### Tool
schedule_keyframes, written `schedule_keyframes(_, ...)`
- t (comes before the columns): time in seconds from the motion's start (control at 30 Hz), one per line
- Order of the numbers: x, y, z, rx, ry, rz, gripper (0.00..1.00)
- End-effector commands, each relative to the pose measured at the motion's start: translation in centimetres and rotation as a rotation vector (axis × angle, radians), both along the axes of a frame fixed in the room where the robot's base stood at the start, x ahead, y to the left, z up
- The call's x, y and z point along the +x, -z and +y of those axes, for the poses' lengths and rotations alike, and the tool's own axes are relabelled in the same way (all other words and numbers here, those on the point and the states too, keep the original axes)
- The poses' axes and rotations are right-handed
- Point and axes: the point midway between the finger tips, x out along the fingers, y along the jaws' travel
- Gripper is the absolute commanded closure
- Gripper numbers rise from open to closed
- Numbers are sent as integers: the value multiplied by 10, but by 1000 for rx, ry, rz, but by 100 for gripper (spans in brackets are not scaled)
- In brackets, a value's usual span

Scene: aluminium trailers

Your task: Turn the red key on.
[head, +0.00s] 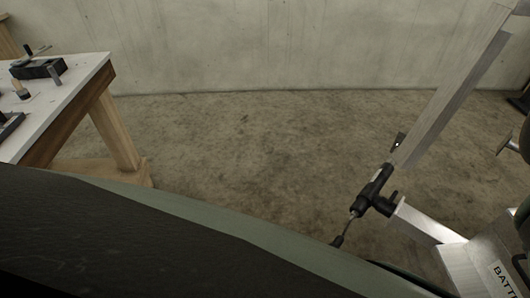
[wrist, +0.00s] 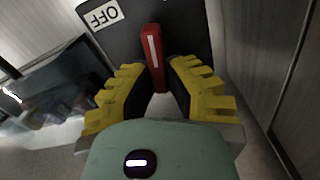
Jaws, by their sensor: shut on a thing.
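The red key (wrist: 152,48) shows in the wrist view as an upright red handle with a pale stripe along its face. It stands in front of a dark panel (wrist: 180,25) with a white OFF label (wrist: 104,14), which reads upside down at the upper left. My gripper (wrist: 156,80) has yellow-ribbed fingers closed around the lower part of the key, one on each side. The key's lower end is hidden between the fingers. Neither the key nor my gripper shows in the head view.
In the head view, a white-topped wooden workbench (head: 85,75) with tools stands at the left. An aluminium trailer frame (head: 455,90) with a black coupler (head: 374,188) and a box with a partly visible BATT label (head: 506,280) are at the right. Concrete floor (head: 250,150) lies clear between them.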

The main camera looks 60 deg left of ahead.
Motion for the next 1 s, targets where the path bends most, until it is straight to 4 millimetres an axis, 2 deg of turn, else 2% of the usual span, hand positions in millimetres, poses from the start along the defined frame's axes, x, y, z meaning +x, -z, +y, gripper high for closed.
schedule_keyframes(0.5, -2, 2, -2, 0, 427, -4, 100)
schedule_keyframes(0.7, -5, 2, -2, 0, 527, -1, 100)
schedule_keyframes(1.0, -6, 1, -3, 0, 589, -1, 100)
